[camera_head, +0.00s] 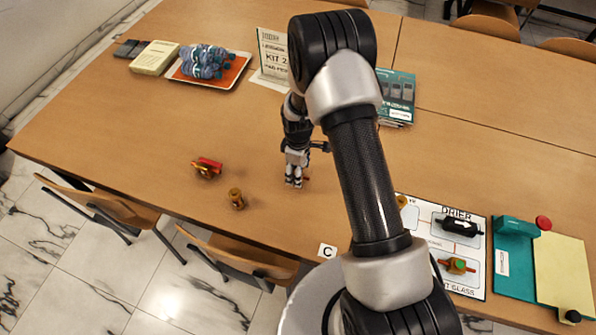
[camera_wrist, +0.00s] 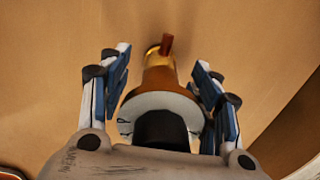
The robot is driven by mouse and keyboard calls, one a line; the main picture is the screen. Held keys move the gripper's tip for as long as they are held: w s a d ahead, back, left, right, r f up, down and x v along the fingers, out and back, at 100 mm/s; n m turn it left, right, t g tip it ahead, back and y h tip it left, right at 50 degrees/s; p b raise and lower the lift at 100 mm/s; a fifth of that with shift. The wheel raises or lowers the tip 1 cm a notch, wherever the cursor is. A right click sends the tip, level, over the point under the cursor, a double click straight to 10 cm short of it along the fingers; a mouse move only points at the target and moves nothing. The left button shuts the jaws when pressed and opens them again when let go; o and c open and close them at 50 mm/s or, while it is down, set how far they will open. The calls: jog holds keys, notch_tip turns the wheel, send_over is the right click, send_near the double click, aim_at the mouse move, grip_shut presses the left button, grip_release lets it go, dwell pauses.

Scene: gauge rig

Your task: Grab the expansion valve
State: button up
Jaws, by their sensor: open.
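My gripper (camera_head: 294,183) points down close to the tabletop in the head view, near the middle of the table. In the wrist view my gripper (camera_wrist: 160,85) is open. Between its fingers is a brass part with a copper stub (camera_wrist: 167,44) and a pale round disc (camera_wrist: 160,103), which I take to be the expansion valve (camera_wrist: 160,78). Gaps show between it and both fingers. In the head view the gripper hides most of it; only a small copper bit (camera_head: 306,178) shows at the right of the fingertips.
A red-handled brass valve (camera_head: 207,168) and a small brass fitting (camera_head: 236,199) lie left of the gripper. A printed board (camera_head: 478,274) holds a black drier and a brass sight glass. A teal stand (camera_head: 514,282) is at right; an orange tray (camera_head: 238,73) is at the back left.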

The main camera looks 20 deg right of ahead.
jog(key=shift+r, duration=0.1)
jog(key=shift+c, duration=0.3)
jog(key=c, duration=1.2)
jog(key=shift+r, duration=0.1)
jog(key=shift+c, duration=0.2)
